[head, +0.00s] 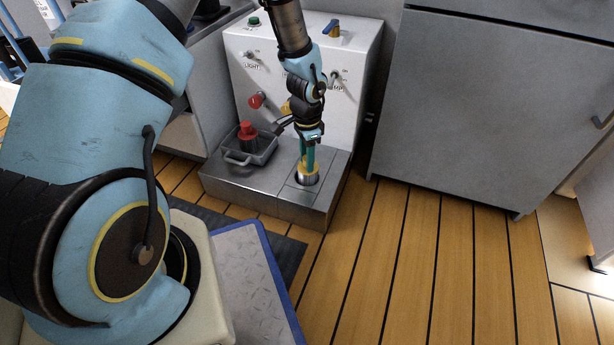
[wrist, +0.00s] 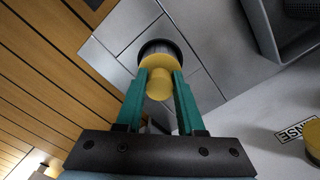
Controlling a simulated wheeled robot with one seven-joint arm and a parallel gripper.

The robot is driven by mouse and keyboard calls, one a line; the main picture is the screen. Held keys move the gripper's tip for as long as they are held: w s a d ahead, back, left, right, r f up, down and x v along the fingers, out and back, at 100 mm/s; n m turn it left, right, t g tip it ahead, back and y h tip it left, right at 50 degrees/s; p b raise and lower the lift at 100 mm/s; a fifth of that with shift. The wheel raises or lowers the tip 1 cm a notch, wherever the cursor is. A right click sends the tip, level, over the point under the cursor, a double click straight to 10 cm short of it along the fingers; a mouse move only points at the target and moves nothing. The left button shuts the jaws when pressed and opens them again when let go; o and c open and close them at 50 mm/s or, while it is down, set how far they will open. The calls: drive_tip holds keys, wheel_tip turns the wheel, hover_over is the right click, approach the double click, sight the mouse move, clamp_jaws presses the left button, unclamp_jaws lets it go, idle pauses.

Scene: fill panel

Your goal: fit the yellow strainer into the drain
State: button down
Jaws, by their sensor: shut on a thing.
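The yellow strainer (wrist: 160,84) is between the green fingers of my gripper (wrist: 160,90) in the wrist view. It has a yellow top and a grey lower part. The head view shows the strainer (head: 308,170) below my gripper (head: 308,158), upright over the drain (head: 304,180) in the grey metal step. In the wrist view the dark round drain (wrist: 158,46) shows just beyond the strainer, partly hidden by it. I cannot tell how far the strainer's lower end is inside the drain. My gripper is shut on the strainer.
A grey tray (head: 236,158) with a red-topped thing (head: 247,132) in it stands left on the step (head: 262,192). The white panel (head: 350,85) with switches and a red knob (head: 257,100) rises behind. A grey cabinet (head: 480,110) stands right. The wooden floor (head: 420,260) is clear.

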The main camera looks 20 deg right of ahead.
wheel_tip(320, 180, down, 5)
drive_tip(key=shift+r+b, duration=0.15)
drive_tip(key=shift+b, duration=1.1)
drive_tip(key=shift+r, duration=0.1)
drive_tip(key=c, duration=0.8)
unclamp_jaws()
drive_tip(key=shift+r, duration=0.1)
wheel_tip(320, 180, up, 12)
drive_tip(key=p, duration=0.7)
drive_tip(key=shift+w+a, duration=0.1)
drive_tip(key=shift+a, duration=0.05)
drive_tip(key=w+a+r+n+t, duration=0.1)
drive_tip(key=w+a+r+n, duration=0.2)
drive_tip(key=a+r+n, duration=0.9)
drive_tip(key=s+a+r+n, duration=0.2)
drive_tip(key=s+a+r, duration=0.1)
drive_tip(key=a, duration=0.6)
drive_tip(key=s+a+r+n, duration=0.2)
drive_tip(key=s+a+r, duration=0.2)
drive_tip(key=a, duration=0.5)
wheel_tip(320, 180, up, 2)
drive_tip(key=shift+r+n+t, duration=0.25)
drive_tip(key=shift+n+t, duration=0.05)
